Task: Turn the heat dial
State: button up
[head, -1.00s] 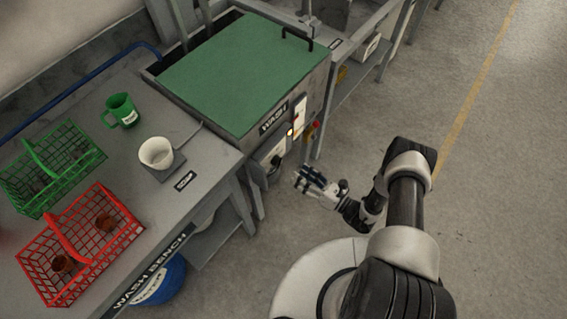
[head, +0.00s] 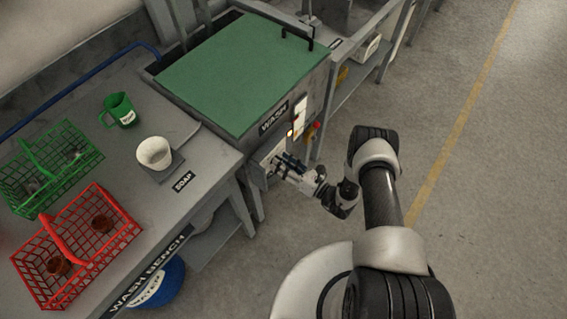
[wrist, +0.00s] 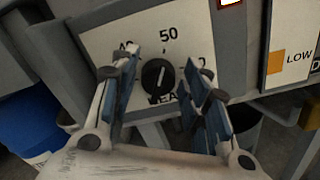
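The heat dial is a round black knob (wrist: 158,78) on a pale panel in the wrist view. Its pointer mark is near upright, toward the printed 50; the numbers to either side are partly covered by my fingers. My gripper (wrist: 166,82) is open, with one blue-padded finger on each side of the knob and a gap to it on both sides. In the head view my gripper (head: 281,164) is at the front of the wash tank (head: 240,75), and it hides the dial there.
A red button (head: 316,125) and lit indicator sit right of the dial on the tank front. The floor at right is clear.

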jog(key=c, duration=0.7)
jog(key=shift+n, duration=0.4)
jog(key=n, duration=0.7)
jog(key=n+b, duration=0.1)
jog(key=n, duration=0.7)
jog(key=s+a+f+n, duration=0.1)
jog(key=n, duration=0.7)
jog(key=shift+s, duration=0.1)
dwell(0.3)
jog(key=o, duration=0.9)
jog(key=shift+o, duration=0.2)
